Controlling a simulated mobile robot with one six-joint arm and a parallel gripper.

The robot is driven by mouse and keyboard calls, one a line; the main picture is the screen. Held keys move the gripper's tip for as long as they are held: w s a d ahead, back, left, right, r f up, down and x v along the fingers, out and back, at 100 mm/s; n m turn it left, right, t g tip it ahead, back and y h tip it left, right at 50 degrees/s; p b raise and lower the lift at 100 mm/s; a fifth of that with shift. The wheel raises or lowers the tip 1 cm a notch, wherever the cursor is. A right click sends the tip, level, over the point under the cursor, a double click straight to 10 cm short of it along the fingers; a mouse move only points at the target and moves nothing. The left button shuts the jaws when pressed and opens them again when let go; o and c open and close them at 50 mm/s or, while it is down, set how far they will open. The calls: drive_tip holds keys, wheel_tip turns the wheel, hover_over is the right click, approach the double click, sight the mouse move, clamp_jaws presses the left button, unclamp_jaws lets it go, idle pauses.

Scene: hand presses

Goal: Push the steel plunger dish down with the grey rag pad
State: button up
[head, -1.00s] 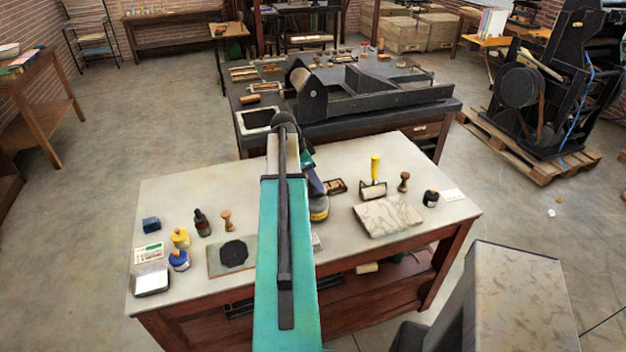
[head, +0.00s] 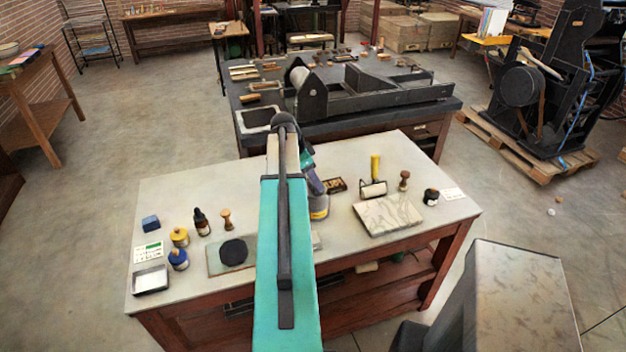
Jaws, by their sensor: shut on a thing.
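My teal arm reaches from the bottom middle over the pale worktable (head: 345,270), and my gripper is hidden behind it. Whatever the gripper holds is also hidden, so I cannot see the grey rag pad. A dark grey rounded body with a yellow band (head: 318,214) shows just right of my arm, partly covered. I cannot tell whether it belongs to the plunger can or to my wrist. The steel plunger dish cannot be made out.
On the left stand a shallow metal tray (head: 151,280), yellow jar (head: 179,237), blue jar (head: 178,259), dark bottle (head: 201,222) and ink slab (head: 214,262). On the right are a roller (head: 374,185), marble slab (head: 388,214) and black jar (head: 430,197). A press (head: 370,98) stands behind.

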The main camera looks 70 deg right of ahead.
sight(310, 181)
drive_tip(key=shift+f+b, duration=0.7)
drive_tip(key=shift+f, duration=0.25)
idle(3.2)
drive_tip(key=shift+r, duration=0.1)
drive_tip(key=shift+r+p, duration=1.55)
drive_tip(key=shift+r, duration=1.95)
drive_tip(key=shift+w, duration=0.15)
drive_tip(key=shift+w+a, duration=0.15)
drive_tip(key=shift+w, duration=0.2)
drive_tip(key=w+a+r+n+t+h+b, duration=0.1)
drive_tip(key=w+a+n+t+b, duration=0.15)
drive_tip(key=w+a+n, duration=0.85)
drive_tip(key=w+a+r+n+t+b, duration=0.1)
drive_tip(key=w+a+n+t+b, duration=0.15)
drive_tip(key=w+a, duration=1.55)
drive_tip(key=w+a+n+t+y+b, duration=0.1)
drive_tip(key=w+a+n, duration=0.3)
drive_tip(key=a, duration=0.8)
drive_tip(key=w+a+r+n+t+y+b, duration=0.1)
drive_tip(key=w+a+n, duration=0.4)
drive_tip(key=a, duration=0.8)
drive_tip(key=w+a+n+y+b, duration=0.2)
drive_tip(key=w+a+n, duration=0.3)
drive_tip(key=a, duration=0.8)
drive_tip(key=shift+r+t+b, duration=0.4)
drive_tip(key=shift+b, duration=0.2)
